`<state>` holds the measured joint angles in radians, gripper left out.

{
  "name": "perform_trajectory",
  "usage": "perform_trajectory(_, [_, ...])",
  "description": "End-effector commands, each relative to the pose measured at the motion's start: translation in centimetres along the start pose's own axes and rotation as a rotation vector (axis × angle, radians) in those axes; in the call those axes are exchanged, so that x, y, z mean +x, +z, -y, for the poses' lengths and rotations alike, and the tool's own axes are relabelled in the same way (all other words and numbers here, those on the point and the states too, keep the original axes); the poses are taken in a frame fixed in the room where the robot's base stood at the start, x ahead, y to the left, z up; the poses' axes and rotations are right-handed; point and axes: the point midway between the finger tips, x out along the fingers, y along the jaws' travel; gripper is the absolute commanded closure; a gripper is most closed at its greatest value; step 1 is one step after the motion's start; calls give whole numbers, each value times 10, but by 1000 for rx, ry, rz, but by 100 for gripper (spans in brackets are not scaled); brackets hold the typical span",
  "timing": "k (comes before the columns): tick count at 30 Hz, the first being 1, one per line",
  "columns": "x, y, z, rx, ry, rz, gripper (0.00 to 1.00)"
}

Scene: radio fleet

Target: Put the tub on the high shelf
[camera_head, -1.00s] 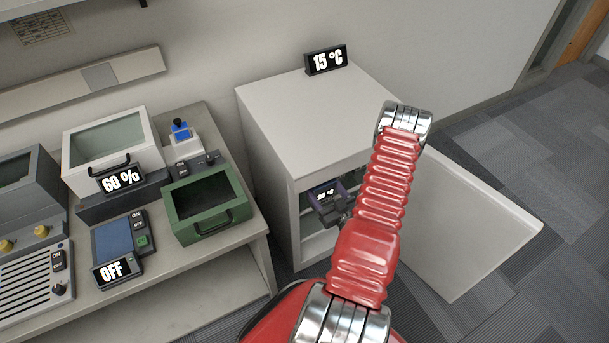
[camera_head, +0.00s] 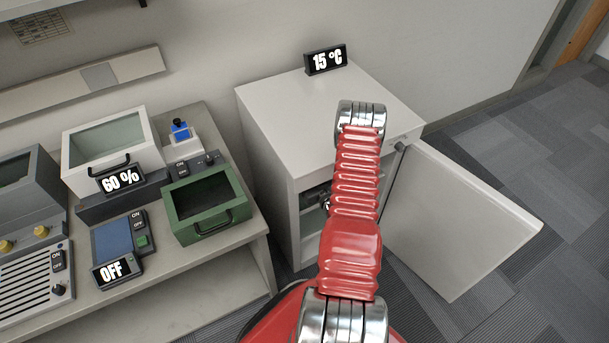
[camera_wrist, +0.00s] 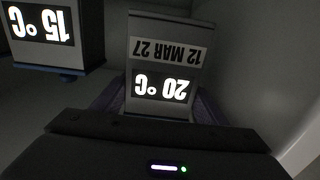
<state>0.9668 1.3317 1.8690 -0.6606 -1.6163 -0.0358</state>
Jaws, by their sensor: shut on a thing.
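In the wrist view a grey tub (camera_wrist: 165,65) fills the middle, with upside-down labels "12 MAR 27" and "20 °C". Purple edges show on both sides of it. My gripper (camera_wrist: 158,108) is shut on the tub; its dark body crosses the bottom of the view. In the head view my red arm reaches into the open white cabinet (camera_head: 268,170). My gripper (camera_head: 324,197) is mostly hidden there behind the arm, and the tub is hidden too. The high shelf cannot be made out clearly.
A second item labelled "15 °C" (camera_wrist: 45,30) stands close on the left in the wrist view. The cabinet door (camera_head: 460,220) is swung open to the right. A bench with a green box (camera_head: 205,205) and several devices stands left of the cabinet.

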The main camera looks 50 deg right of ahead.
Motion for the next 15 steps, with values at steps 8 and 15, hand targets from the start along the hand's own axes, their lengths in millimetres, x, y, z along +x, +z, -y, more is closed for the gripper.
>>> perform_trajectory(8, [1, 11, 0, -1, -1, -3, 61])
perform_trajectory(15, [0, 12, 0, -1, -1, -3, 61])
